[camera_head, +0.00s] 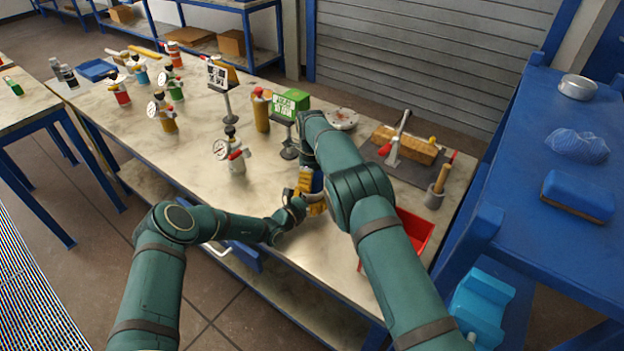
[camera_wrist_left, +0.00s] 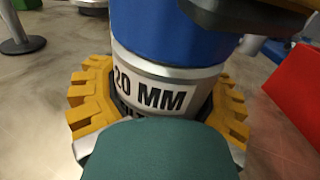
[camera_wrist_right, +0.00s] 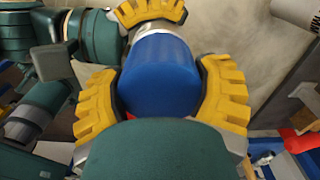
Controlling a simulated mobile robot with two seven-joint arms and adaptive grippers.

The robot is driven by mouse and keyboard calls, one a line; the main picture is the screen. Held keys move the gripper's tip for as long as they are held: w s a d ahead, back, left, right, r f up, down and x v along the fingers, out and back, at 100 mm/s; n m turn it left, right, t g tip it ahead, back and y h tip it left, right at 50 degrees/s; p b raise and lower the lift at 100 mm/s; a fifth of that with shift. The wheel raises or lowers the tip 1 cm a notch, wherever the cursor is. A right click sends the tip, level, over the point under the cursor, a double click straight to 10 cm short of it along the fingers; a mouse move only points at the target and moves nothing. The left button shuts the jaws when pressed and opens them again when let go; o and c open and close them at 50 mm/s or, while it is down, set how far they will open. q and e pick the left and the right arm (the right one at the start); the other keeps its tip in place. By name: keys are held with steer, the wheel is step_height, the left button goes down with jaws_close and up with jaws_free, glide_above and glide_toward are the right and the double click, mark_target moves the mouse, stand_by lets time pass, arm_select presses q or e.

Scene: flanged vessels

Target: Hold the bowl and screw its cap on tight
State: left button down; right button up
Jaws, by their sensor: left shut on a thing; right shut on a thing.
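The vessel stands between my two grippers near the table's front edge. In the left wrist view its silver bowl (camera_wrist_left: 185,90), labelled "20 MM", sits between the yellow fingers of my left gripper (camera_wrist_left: 160,98), shut around it. A blue part (camera_wrist_left: 165,35), apparently the cap, sits directly on the silver part. In the right wrist view my right gripper (camera_wrist_right: 162,90) is shut on this blue cap (camera_wrist_right: 160,70), from the opposite end. A left yellow finger (camera_wrist_right: 150,10) shows beyond it. In the head view my right arm mostly hides the vessel; whether the thread is tight cannot be told.
A red bin (camera_head: 415,230) stands just right of the grippers. A dark mat (camera_head: 425,175) with tools lies at right. The table's left front is clear.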

steer(key=m, duration=0.3)
steer(key=shift+m, duration=0.4)
steer(key=m, duration=0.4)
steer(key=shift+m, duration=0.4)
steer(key=o, duration=1.1)
steer(key=shift+c, duration=0.2)
steer(key=shift+r, duration=2.2)
